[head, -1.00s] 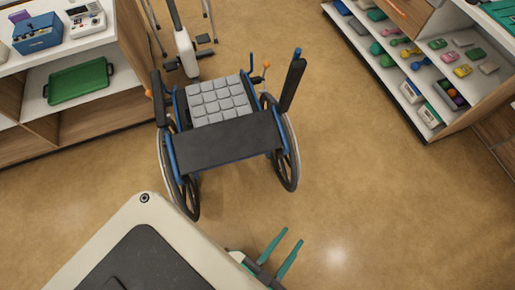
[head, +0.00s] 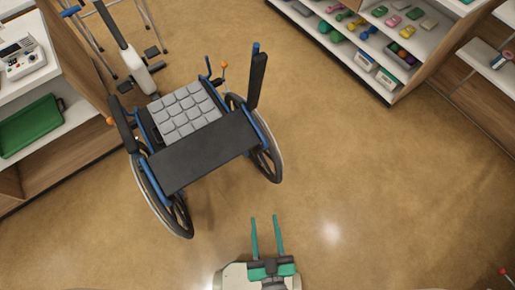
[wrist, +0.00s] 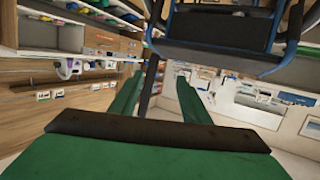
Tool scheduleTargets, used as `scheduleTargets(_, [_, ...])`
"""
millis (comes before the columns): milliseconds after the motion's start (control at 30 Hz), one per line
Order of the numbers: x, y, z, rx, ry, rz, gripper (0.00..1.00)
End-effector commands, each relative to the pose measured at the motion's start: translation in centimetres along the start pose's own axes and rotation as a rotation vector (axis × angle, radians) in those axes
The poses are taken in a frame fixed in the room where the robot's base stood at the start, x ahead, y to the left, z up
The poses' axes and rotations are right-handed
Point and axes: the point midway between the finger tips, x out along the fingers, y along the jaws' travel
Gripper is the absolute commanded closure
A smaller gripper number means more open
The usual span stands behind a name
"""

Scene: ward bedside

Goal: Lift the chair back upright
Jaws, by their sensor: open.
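The wheelchair (head: 187,110) stands on the floor left of centre in the head view, with a blue frame, a grey padded seat cushion and large wheels at both sides. Its plain black back panel (head: 203,153) lies across the side nearest me, looking low and reclined rather than upright; its exact angle is hard to tell. Part of the chair, with a dark panel (wrist: 215,27), shows at the top of the wrist view. My gripper (head: 266,219) is open and empty, with teal fingers pointing toward the chair. It is apart from the panel, nearer me and to the right.
A shelf unit (head: 372,72) with small coloured items stands at the upper right. Another shelf with a green tray (head: 28,127) stands at the left, close to the chair. A walking frame (head: 92,42) is behind the chair. The floor between my gripper and the chair is clear.

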Motion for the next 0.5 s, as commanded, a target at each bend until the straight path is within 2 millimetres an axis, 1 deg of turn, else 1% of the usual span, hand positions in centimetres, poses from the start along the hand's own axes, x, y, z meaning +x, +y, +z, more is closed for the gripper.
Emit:
scheduleTargets(33, [1.3,0.8,1.9,-0.017,0.01,-0.038,0.57])
scheduleTargets(100, [3.0,2.1,4.0,-0.032,0.023,-0.074,0.57])
scheduleTargets(167, [4.7,3.2,5.6,-0.04,0.036,-0.102,0.57])
scheduleTargets(200, [5.9,3.9,6.6,-0.044,0.046,-0.119,0.57])
scheduleTargets(267, [7.8,5.0,7.9,-0.048,0.062,-0.142,0.57])
scheduleTargets(300, [9.2,5.6,8.6,-0.05,0.073,-0.157,0.57])
scheduleTargets(367, [11.3,6.4,9.7,-0.048,0.089,-0.176,0.57])
scheduleTargets(500, [16.8,7.6,11.5,-0.033,0.131,-0.215,0.57])
